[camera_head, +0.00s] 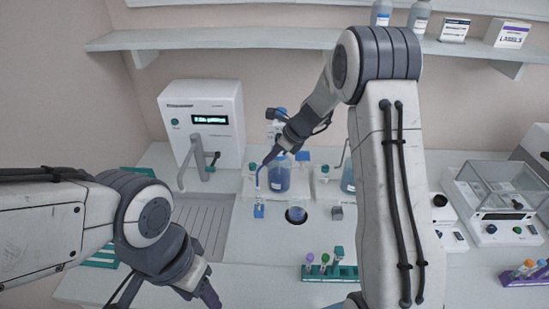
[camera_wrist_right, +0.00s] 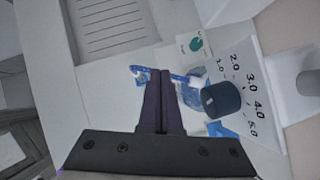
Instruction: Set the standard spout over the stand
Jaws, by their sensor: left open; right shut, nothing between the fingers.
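In the right wrist view, the shut fingers (camera_wrist_right: 160,95) partly hide blue parts (camera_wrist_right: 190,90). My left gripper (camera_head: 211,297) is open, low at the front left, away from the bottle.
A dark round well with blue inside (camera_head: 296,214) lies right of the blue piece. A tube rack (camera_head: 331,274) stands in front. A white machine with a display (camera_head: 204,123) stands at back left. A dark knob (camera_wrist_right: 221,99) with a numbered scale shows in the wrist view.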

